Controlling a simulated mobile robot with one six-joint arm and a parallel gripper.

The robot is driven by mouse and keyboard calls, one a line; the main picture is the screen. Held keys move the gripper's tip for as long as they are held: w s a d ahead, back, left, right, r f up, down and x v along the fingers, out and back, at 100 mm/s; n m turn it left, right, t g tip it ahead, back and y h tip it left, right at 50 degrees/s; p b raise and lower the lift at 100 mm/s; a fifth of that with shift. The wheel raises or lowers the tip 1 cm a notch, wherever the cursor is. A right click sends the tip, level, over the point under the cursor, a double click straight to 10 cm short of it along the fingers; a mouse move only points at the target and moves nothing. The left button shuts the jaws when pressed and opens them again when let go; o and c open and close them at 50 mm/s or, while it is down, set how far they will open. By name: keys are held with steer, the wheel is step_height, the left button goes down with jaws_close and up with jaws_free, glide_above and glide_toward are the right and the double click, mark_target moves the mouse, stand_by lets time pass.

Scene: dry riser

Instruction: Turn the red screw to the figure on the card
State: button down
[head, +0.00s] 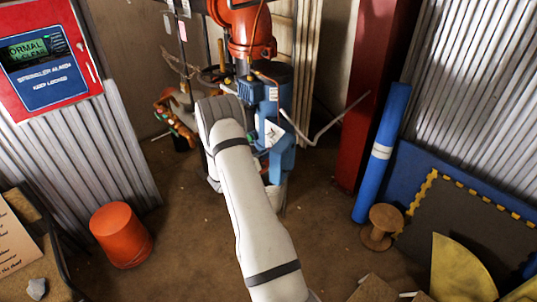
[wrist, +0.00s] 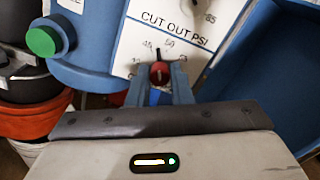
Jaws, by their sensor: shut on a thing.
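The red screw (wrist: 159,72) sits low on a white plate (wrist: 140,42) marked "CUT OUT PSI". My gripper (wrist: 160,84) is shut on the screw, a blue-grey finger on each side. A thin dark pointer stands above the screw, close to upright, near the figures 45 and 50. In the head view my arm covers the screw and gripper. A cream card with writing (head: 15,240) lies at the lower left; its figure is too small to read.
The plate is on a blue housing (wrist: 92,45) with a green button (wrist: 43,41). In the head view, a grey bent rod (head: 325,128) sticks out right of the housing. An orange bucket (head: 121,235) and wooden spool (head: 382,226) stand on the floor.

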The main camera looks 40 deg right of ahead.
steer(key=shift+a+n, duration=0.2)
steer(key=shift+n, duration=2.1)
steer(key=c, duration=1.5)
jaws_free()
steer(key=shift+w, duration=0.1)
steer(key=shift+o, duration=1)
steer(key=a+b, duration=0.1)
steer(key=a, duration=0.6)
steer(key=shift+s+a+b, duration=0.3)
steer(key=shift+s+a, duration=0.05)
steer(key=shift+s, duration=0.05)
